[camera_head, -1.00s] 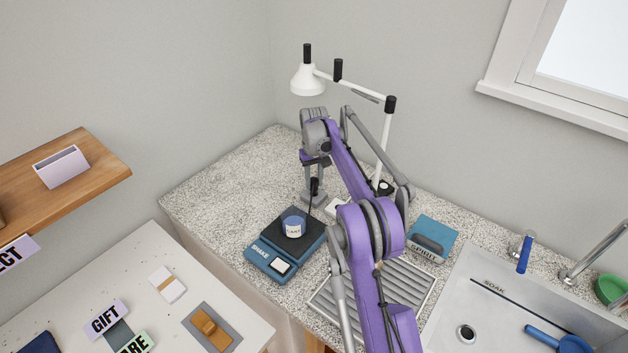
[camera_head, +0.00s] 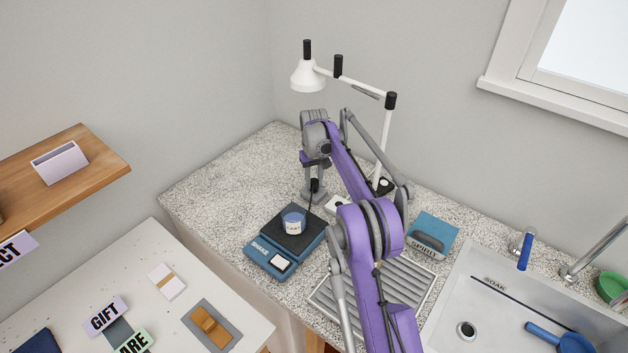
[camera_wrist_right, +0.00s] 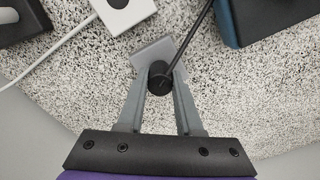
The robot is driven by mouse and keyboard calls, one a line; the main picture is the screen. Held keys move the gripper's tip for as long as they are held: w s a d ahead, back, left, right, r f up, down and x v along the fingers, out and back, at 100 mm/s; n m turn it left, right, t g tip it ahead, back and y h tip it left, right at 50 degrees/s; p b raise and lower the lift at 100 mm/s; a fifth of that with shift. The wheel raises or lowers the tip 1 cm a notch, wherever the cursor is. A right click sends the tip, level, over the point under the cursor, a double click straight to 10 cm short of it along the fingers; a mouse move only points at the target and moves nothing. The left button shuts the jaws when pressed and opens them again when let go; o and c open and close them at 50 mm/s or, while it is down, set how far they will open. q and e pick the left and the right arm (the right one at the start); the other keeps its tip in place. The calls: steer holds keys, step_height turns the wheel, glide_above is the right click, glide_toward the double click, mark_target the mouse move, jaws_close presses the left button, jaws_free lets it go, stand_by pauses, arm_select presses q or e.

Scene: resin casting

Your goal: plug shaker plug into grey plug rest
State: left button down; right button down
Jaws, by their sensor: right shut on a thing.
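The shaker plug (camera_wrist_right: 159,78) is a black cylinder with a dark cable, pinched between the fingers of my right gripper (camera_wrist_right: 161,84) in the right wrist view. It also shows as a small black piece in the head view (camera_head: 314,185). The grey plug rest (camera_wrist_right: 153,51) shows as a flat grey piece just behind the plug. I cannot tell whether the plug is seated in it or just over it. The blue shaker (camera_head: 285,243), with a small labelled cup (camera_head: 293,223) on its black top, stands left of my right arm. My left gripper is out of view.
A white socket block (camera_wrist_right: 120,12) with a white cable lies close to the rest. A white lamp (camera_head: 388,133) stands behind my arm. The counter's left back is clear.

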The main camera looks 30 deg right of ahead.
steer(key=shift+f, duration=0.25)
steer(key=c, duration=0.5)
jaws_free()
steer(key=shift+r, duration=0.1)
